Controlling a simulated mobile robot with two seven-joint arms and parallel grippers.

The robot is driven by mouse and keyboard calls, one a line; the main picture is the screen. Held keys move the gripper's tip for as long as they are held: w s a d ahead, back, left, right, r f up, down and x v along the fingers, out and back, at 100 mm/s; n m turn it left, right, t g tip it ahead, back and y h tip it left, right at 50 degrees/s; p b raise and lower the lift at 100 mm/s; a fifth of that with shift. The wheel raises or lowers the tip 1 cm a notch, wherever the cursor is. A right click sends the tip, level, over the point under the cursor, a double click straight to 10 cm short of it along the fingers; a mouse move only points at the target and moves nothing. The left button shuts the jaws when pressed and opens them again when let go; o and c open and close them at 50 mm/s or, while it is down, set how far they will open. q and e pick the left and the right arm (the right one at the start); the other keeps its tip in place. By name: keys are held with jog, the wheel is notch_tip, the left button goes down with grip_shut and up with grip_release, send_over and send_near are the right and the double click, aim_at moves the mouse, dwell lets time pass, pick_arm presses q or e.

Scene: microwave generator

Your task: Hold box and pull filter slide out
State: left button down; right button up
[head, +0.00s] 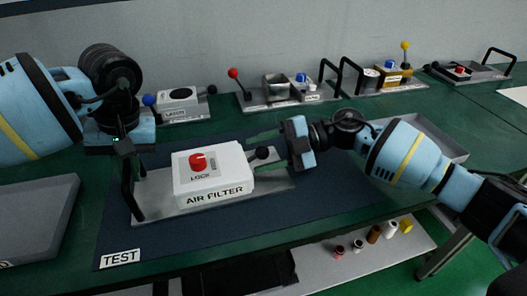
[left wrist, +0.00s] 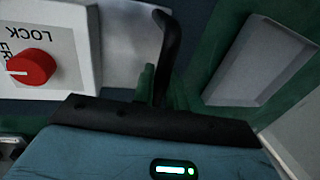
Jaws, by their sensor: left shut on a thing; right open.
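A white box (head: 212,180) labelled AIR FILTER has a red LOCK knob (head: 197,161) on top. It sits on a grey base plate (head: 160,208) on a dark blue TEST mat (head: 200,238). My left gripper (head: 136,168) is shut on the black handle (head: 127,192) at the plate's left end. The left wrist view shows this handle (left wrist: 168,45), the box (left wrist: 85,40) and the red knob (left wrist: 30,67). My right gripper (head: 267,150) is open at the box's right side. Its fingers lie on either side of the black knob (head: 262,153). No clear contact shows there.
Several devices with levers, knobs and handles, including a red-lever unit (head: 250,98), stand along the back of the green table. A grey tray (head: 35,222) lies at left and another tray (head: 440,145) at right. Several coloured cylinders (head: 374,234) stand on a lower shelf in front.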

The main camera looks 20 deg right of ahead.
pick_arm(q)
jog(key=shift+a+f, duration=0.1)
jog(key=shift+f, duration=0.25)
pick_arm(e)
jog(key=shift+c, duration=0.2)
grip_shut()
jog(key=d, duration=1.3)
jog(key=shift+w, duration=0.25)
pick_arm(q)
jog(key=shift+a, duration=0.15)
pick_arm(e)
jog(key=shift+c, duration=2)
grip_release()
jog(key=shift+d, duration=0.1)
jog(key=o, duration=0.4)
jog(key=shift+o, duration=0.2)
